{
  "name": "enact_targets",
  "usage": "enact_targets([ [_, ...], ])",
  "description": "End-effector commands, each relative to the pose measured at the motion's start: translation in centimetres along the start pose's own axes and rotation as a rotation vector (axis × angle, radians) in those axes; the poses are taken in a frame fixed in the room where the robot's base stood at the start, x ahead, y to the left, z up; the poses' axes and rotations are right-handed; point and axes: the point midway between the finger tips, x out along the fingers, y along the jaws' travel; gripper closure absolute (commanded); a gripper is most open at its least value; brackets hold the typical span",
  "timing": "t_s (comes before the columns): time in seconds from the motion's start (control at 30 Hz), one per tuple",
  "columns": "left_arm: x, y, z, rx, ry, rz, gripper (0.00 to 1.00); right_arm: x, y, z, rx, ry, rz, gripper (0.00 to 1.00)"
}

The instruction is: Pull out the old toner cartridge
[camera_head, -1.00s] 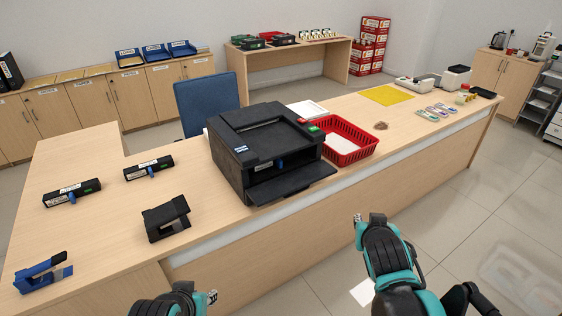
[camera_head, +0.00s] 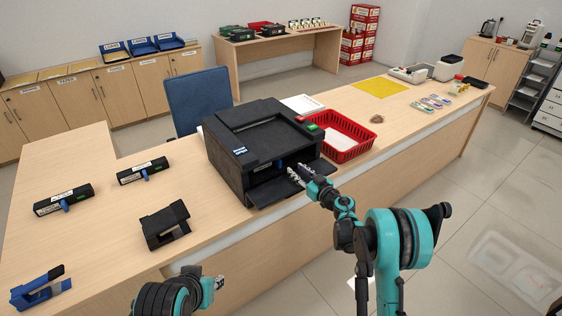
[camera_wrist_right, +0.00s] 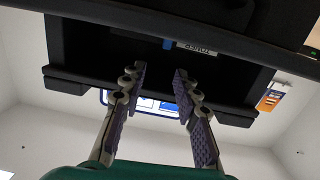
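The black printer (camera_head: 235,150) stands on the counter with its front flap (camera_head: 272,191) folded down. The old toner cartridge sits inside the open front; its blue tab (camera_wrist_right: 168,43) and white label (camera_wrist_right: 196,47) show in the right wrist view, and most of it is hidden. My right gripper (camera_head: 296,174) is at the front opening, over the flap. In the right wrist view its two fingers (camera_wrist_right: 158,80) are apart with nothing between them, close to the tab.
Two black cartridges with blue tabs (camera_head: 63,201) (camera_head: 143,171) lie on the counter to the left. A black tape dispenser-like object (camera_head: 166,226) and a blue stapler-like tool (camera_head: 40,291) are nearer. A red basket (camera_head: 345,153) with paper stands right of the printer.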

Motion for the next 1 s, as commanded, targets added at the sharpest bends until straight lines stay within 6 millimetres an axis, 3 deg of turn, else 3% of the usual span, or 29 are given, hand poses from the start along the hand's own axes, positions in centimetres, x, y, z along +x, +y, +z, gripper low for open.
enact_targets([
  [0.07,-0.1,0.0,0.0,0.000,0.000,0.000,0.69,0.3,-0.4,1.5,0.005,-0.021,-0.025,0.69],
  [0.17,-0.1,0.0,-0.1,0.000,0.000,0.000,0.69,0.7,-0.7,2.3,0.008,-0.033,-0.037,0.69],
  [0.37,-0.3,0.0,-0.2,0.000,0.000,0.000,0.69,2.5,-0.8,2.3,0.008,-0.033,-0.040,0.69],
  [0.8,-0.1,0.0,-0.1,0.000,0.000,0.000,0.69,8.8,-1.0,2.7,0.007,-0.032,-0.037,0.69],
  [1.0,0.3,0.0,0.2,0.000,0.000,0.000,0.69,10.2,-1.0,2.6,0.008,-0.032,-0.037,0.69],
])
